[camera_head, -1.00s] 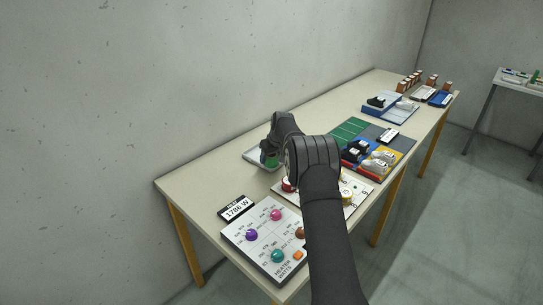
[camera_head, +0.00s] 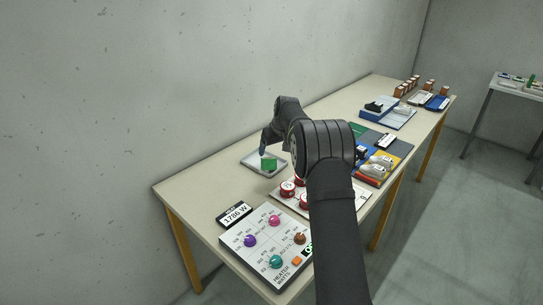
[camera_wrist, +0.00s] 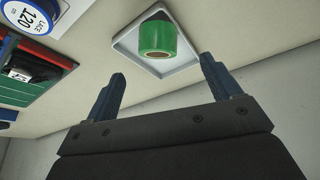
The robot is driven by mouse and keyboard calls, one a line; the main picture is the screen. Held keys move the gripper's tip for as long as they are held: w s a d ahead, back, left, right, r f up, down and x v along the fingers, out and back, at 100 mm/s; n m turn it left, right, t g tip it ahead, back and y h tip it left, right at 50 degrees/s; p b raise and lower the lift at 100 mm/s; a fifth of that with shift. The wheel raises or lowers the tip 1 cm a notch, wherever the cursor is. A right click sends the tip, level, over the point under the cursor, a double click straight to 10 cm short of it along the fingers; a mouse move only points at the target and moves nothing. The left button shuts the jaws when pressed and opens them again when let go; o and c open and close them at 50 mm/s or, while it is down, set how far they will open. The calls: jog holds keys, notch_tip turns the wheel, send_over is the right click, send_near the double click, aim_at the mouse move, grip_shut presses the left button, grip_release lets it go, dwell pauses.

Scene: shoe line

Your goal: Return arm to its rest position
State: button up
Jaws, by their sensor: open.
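My gripper (camera_wrist: 157,88) is open and empty in the wrist view, its two blue fingers spread apart. In the head view my gripper (camera_head: 266,148) is above the tabletop near a small tray, with my arm reaching in from the bottom. A green roll (camera_wrist: 158,40) stands in the white tray (camera_wrist: 185,70), beyond the fingertips and apart from them. In the head view the green roll (camera_head: 268,164) sits in the same tray (camera_head: 250,163). My arm hides part of the table's middle.
A knob panel (camera_head: 262,258) and a 1786 W display (camera_head: 234,215) lie at the table's near end. Red round pieces (camera_head: 287,188) sit on a white board beside my arm. Colored mats, shoes and trays (camera_head: 398,118) fill the far right. The table's left side is mostly clear.

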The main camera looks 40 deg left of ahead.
aim_at(270, 160)
jog(key=shift+v, duration=1.45)
jog(key=shift+f, duration=0.15)
jog(key=x, duration=1.2)
jog(key=shift+f, duration=0.15)
notch_tip(270, 160, up, 3)
jog(key=shift+f, duration=0.15)
jog(key=shift+r, duration=0.7)
